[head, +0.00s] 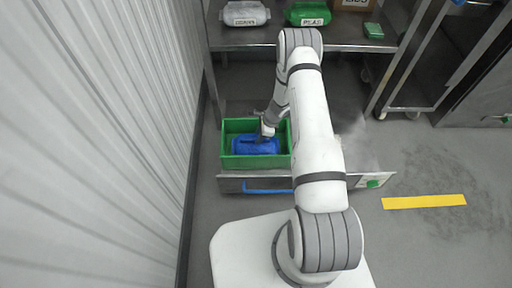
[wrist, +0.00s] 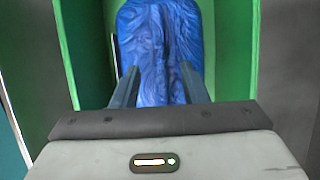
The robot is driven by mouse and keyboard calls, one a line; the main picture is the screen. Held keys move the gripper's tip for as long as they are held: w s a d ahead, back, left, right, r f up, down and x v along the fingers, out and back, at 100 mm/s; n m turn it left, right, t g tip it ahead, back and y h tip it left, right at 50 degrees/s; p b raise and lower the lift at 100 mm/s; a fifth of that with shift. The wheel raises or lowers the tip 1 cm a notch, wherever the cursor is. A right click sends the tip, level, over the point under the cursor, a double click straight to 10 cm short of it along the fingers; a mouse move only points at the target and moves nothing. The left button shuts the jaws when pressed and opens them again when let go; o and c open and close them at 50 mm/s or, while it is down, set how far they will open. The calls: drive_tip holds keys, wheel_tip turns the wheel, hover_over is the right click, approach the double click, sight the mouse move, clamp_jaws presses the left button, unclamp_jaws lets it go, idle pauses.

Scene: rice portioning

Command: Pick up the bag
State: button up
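The blue bag (head: 262,148) lies inside a green crate (head: 225,140) in the head view. In the wrist view the bag (wrist: 160,40) is wrinkled and lies ahead of the fingers, between the green walls of the crate (wrist: 235,50). My gripper (head: 264,138) reaches down into the crate over the bag. In the wrist view my gripper (wrist: 159,72) has its two fingers well apart, with blue bag surface showing between them. The fingertips overlap the bag in this view; I cannot tell whether they touch it.
The crate sits on a low metal stand (head: 232,185) with a blue handle. Behind it is a shelf (head: 345,45) with a grey bag (head: 245,13), a green bag (head: 308,14) and a small green item (head: 373,31). A corrugated wall (head: 130,130) is close at left. Floor is open at right.

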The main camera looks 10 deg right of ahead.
drive_tip(key=shift+x, duration=1.15)
drive_tip(key=shift+f, duration=0.1)
clamp_jaws()
idle(0.7)
